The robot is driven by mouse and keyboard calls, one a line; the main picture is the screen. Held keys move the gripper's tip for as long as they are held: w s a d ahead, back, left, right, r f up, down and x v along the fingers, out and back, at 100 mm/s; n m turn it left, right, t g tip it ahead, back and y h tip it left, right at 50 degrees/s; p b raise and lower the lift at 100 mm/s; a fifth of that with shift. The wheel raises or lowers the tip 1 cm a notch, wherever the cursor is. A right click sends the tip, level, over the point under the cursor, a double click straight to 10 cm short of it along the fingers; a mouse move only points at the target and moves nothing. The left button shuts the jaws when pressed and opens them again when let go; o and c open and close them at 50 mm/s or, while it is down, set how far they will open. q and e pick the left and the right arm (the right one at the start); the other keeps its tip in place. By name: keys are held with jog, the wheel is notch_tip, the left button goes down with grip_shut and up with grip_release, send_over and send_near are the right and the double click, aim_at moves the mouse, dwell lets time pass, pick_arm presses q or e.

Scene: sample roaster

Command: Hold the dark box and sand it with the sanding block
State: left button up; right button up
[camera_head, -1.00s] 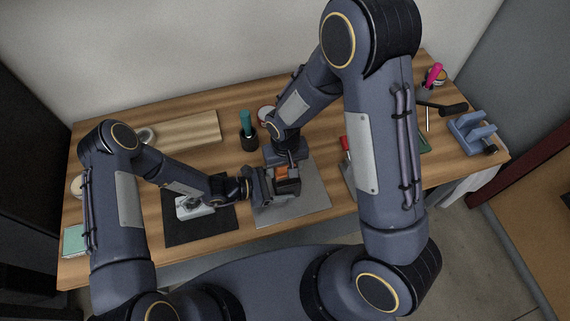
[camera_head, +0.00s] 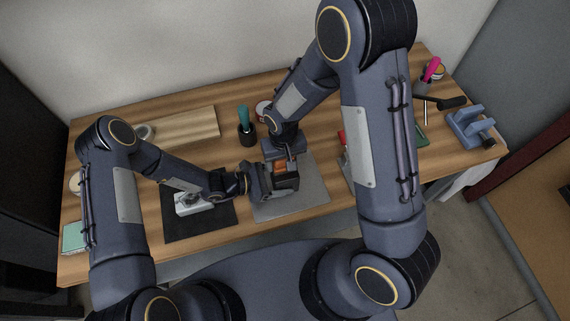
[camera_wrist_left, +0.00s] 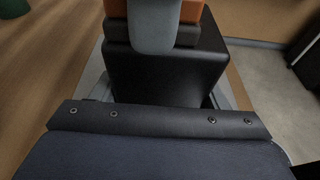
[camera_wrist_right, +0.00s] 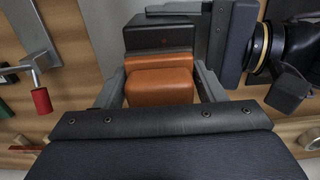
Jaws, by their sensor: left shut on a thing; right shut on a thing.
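The dark box (camera_head: 288,183) is held above the grey mat by my left gripper (camera_head: 264,182). In the left wrist view the dark box (camera_wrist_left: 165,72) sits between the fingers. My right gripper (camera_head: 286,157) is shut on the orange sanding block (camera_head: 280,168), which has a dark lower layer. In the right wrist view the sanding block (camera_wrist_right: 160,84) is between the fingers, against the dark box (camera_wrist_right: 160,36). The left wrist view shows the block on the box's top; whether they press firmly cannot be told.
The grey mat (camera_head: 305,200) lies below the grippers. A black mat (camera_head: 205,226) with a white-grey device (camera_head: 190,203) is at left. A dark cup (camera_head: 247,135) with a teal handle and a wooden board (camera_head: 185,127) stand behind. A blue vise (camera_head: 470,127) is at right.

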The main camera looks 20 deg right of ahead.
jog(key=shift+w, duration=0.2)
jog(key=shift+s+r, duration=0.15)
jog(key=shift+s, duration=1.3)
jog(key=shift+w, duration=1.5)
jog(key=shift+s, duration=0.8)
jog(key=shift+r, duration=2.45)
